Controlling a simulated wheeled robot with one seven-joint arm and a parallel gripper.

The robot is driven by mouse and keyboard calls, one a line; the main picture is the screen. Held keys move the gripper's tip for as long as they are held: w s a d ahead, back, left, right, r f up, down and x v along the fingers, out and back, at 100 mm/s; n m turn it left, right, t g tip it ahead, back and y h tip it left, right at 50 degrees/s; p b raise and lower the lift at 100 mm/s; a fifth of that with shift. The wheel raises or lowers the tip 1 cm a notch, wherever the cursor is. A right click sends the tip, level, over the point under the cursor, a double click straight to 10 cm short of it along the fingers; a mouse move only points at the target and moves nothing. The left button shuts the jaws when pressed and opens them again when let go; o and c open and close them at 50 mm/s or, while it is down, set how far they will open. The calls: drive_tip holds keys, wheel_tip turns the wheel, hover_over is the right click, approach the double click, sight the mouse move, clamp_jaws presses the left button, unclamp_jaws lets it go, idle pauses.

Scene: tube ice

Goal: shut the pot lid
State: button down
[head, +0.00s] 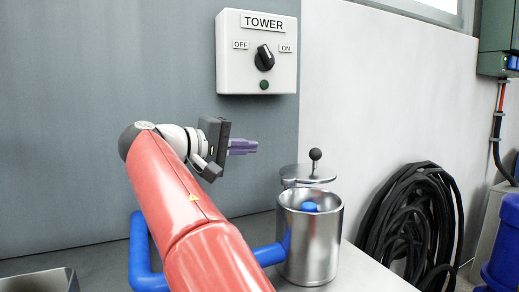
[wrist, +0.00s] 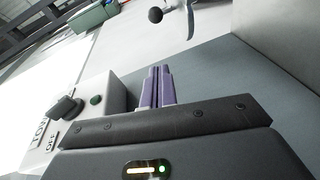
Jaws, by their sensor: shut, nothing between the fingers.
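The pot (head: 310,238) is a shiny metal cylinder on the bench, with a blue thing (head: 310,207) inside its mouth. Its lid (head: 308,173) is a thin metal disc with a black ball knob (head: 315,154). The lid shows above the pot's back rim, with the pot mouth open to view. In the wrist view the black knob (wrist: 156,15) shows at the top, with only part of the lid beside it. My gripper (head: 256,147) has purple fingers, shut and empty. It is left of the lid and a little above it, apart from it; the fingers also show in the wrist view (wrist: 160,72).
A TOWER switch box (head: 228,70) with a black dial is on the wall above my gripper. A blue pipe (head: 140,255) runs along the bench to the pot. Coiled black hose (head: 415,220) hangs at the right. A metal tray (head: 40,282) is at lower left.

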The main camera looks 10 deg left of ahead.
sight(296, 170)
drive_tip(key=x, duration=0.4)
drive_tip(key=s+d+b+x, duration=0.1)
drive_tip(key=x, duration=0.6)
drive_tip(key=shift+s+d+f+b, duration=0.2)
drive_tip(key=shift+d+b, duration=0.15)
drive_tip(key=shift+d, duration=0.7)
